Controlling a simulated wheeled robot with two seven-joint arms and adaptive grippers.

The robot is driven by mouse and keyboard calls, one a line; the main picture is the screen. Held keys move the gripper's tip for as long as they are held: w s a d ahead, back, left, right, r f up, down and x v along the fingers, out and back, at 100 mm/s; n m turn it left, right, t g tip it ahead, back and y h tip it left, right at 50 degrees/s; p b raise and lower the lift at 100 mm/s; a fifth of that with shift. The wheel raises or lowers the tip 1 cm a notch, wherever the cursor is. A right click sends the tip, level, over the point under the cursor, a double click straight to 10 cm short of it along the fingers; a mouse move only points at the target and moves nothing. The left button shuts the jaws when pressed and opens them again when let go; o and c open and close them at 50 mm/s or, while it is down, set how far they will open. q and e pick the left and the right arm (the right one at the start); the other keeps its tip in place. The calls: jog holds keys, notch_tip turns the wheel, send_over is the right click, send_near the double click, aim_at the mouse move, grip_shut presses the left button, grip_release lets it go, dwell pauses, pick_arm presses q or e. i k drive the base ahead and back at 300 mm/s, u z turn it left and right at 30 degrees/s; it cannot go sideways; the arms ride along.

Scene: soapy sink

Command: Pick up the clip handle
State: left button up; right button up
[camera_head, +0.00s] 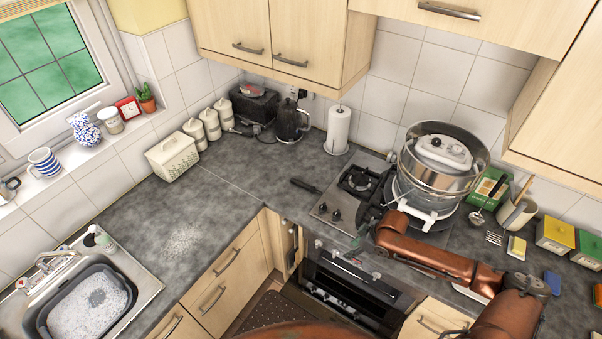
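A short black handle (304,185) lies at the left edge of the hob, and it may be the clip handle; I cannot be sure. A white clip-like piece (416,214) also shows at the base of the stacked pots. My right gripper (370,212) is dark and hangs over the right part of the hob, left of the pots and to the right of the black handle, apart from it. Its fingers blend with the dark hob, so I cannot tell if they are open or hold anything. My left gripper is out of view.
A kettle (292,122) and paper roll (338,130) stand behind. The left worktop (150,205) is mostly clear, beside the soapy sink (133,265).

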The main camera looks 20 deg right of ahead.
aim_at(312, 189)
jog(key=i, duration=1.2)
